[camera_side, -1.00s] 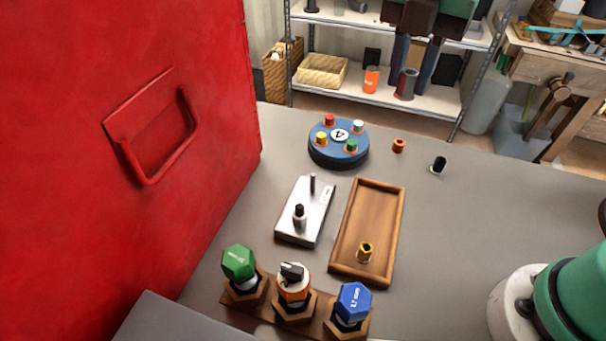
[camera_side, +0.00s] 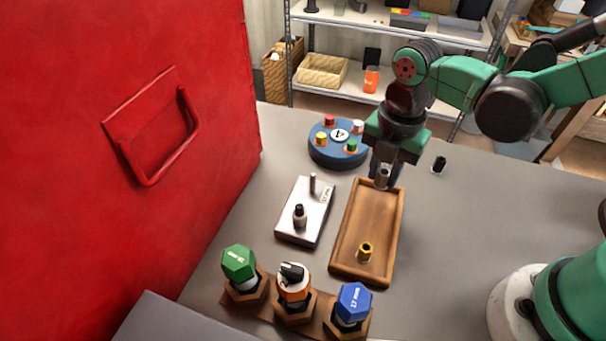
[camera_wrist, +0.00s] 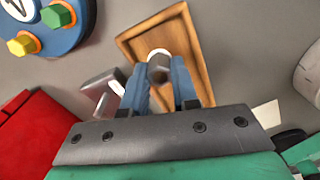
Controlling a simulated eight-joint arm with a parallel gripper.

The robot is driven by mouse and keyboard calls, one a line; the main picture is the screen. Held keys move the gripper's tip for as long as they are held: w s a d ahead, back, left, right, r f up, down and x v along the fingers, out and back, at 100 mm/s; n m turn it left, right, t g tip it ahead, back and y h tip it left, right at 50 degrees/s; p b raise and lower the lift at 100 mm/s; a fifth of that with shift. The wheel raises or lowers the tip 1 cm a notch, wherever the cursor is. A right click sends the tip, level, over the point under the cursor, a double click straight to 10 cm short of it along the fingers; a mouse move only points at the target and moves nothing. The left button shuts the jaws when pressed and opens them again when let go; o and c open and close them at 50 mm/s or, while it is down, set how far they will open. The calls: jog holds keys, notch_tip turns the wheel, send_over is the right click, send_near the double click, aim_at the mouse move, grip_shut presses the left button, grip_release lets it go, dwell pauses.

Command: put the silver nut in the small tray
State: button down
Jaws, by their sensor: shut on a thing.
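My gripper (camera_side: 383,183) is shut on the silver nut (camera_side: 382,174). It holds the nut over the far end of the wooden tray (camera_side: 371,218), seemingly above its floor; the exact height is hard to tell. In the wrist view, the grey nut (camera_wrist: 159,67) sits between the blue fingertips of my gripper (camera_wrist: 162,80), with the wooden tray (camera_wrist: 141,45) beneath and beyond it.
A metal plate with pegs (camera_side: 313,222) is left of the tray. A blue round fixture (camera_side: 330,155) is behind. A block of coloured hex heads (camera_side: 270,317) stands in front. A black nut (camera_side: 439,164) lies right. A red cabinet (camera_side: 120,200) fills the left.

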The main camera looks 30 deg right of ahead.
aim_at(376, 201)
jog(key=shift+f, duration=1.9)
jog(key=c, duration=0.7)
grip_release()
jog(key=shift+f, duration=0.1)
jog(key=shift+o, duration=0.2)
notch_tip(376, 201, up, 12)
jog(key=d+m+t, duration=0.3)
jog(key=d+m, duration=0.1)
jog(key=m, duration=0.8)
jog(key=s+d+m+t, duration=0.1)
jog(key=d+m+t, duration=0.3)
jog(key=m, duration=0.8)
jog(key=shift+r, duration=0.2)
